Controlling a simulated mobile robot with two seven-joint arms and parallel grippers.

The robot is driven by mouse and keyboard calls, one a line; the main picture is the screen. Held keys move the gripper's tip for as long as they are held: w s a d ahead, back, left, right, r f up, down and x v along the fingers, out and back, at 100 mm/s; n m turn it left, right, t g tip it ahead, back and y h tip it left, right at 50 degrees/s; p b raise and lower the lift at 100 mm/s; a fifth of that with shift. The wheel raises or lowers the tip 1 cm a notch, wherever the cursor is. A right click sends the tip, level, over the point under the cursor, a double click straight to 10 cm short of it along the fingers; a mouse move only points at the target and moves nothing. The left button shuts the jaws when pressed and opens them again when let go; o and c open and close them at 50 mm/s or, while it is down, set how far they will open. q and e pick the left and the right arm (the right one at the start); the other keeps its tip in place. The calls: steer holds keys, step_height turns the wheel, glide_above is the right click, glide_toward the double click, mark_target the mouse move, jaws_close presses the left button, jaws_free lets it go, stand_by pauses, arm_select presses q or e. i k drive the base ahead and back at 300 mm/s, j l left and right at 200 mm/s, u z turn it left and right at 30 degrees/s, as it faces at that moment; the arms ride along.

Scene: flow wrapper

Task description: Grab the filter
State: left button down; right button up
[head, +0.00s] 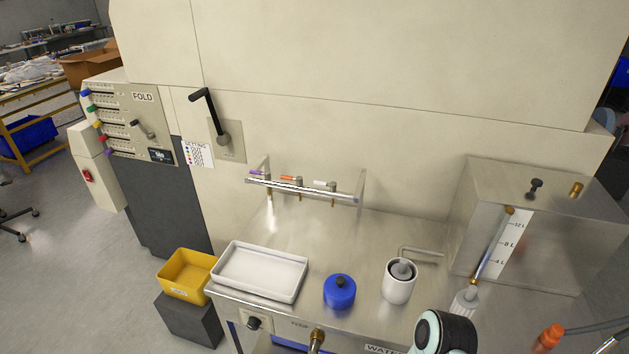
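A white round cup-like housing (399,285) stands upright on the steel counter, right of centre. A grey-white rounded piece (403,269) sits inside it with its top showing; it may be the filter, but I cannot tell for sure. A blue round lid (339,292) with a dark knob lies on the counter to the left of the housing, apart from it. Neither of my grippers shows in the head view. A white and black rounded part of my own arm shows at the bottom edge, right of centre.
A white tray (260,272) lies at the counter's left, with a yellow bin (187,275) beyond it. A steel tank (545,222) with a level gauge stands at right. A rail with coloured valves (304,190) is behind. An orange-ended hose (548,338) is at lower right.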

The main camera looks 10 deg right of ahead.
mark_target(401, 271)
steer(key=z, duration=1.3)
steer(key=l+u, duration=0.25)
steer(key=u, duration=0.2)
steer(key=l+u, duration=0.3)
steer(key=u, duration=0.15)
